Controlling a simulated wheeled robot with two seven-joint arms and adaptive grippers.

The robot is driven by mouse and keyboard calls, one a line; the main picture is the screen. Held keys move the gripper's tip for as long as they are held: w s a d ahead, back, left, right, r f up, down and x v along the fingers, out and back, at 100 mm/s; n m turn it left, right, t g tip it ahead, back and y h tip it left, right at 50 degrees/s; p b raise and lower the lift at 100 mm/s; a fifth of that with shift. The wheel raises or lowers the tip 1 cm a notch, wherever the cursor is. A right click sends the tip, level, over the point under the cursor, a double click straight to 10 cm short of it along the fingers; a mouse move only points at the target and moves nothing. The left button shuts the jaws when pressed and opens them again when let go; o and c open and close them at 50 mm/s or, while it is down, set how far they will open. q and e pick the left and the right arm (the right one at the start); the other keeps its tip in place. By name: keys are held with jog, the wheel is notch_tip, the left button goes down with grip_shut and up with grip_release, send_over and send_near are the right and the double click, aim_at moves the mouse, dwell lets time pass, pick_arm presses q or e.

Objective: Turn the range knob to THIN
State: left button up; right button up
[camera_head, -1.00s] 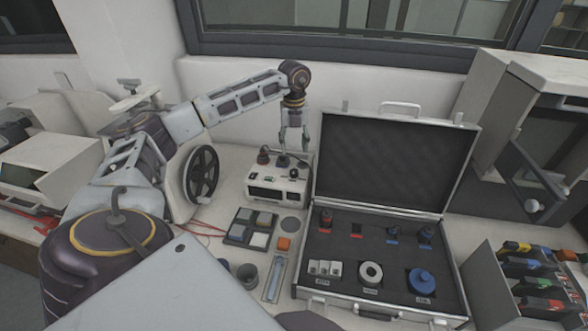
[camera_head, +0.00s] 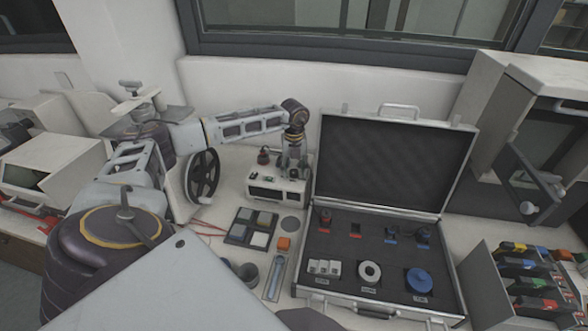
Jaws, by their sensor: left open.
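A small white control box (camera_head: 277,191) stands on the bench left of the open case, with a dark front panel and dark knobs on top. My left gripper (camera_head: 293,170) points down over the right part of the box top. It is open, and its fingers are down around or beside the right-hand knob; I cannot tell which at this size. The left knob (camera_head: 263,157) shows clear of the gripper. The knob labels and the THIN mark are too small to read. My right gripper is not in view.
An open case (camera_head: 448,277) with foam, mounts and a blue disc stands right of the box. A black handwheel (camera_head: 203,177) is close on the left. A wall rises behind.

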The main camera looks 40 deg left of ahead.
pick_arm(q)
jog(key=shift+f, duration=0.1)
jog(key=c, duration=1)
jog(key=shift+n, duration=0.4)
jog(key=n, duration=0.5)
jog(key=shift+n+p, duration=0.35)
jog(key=shift+n, duration=2.65)
jog(key=o, duration=1)
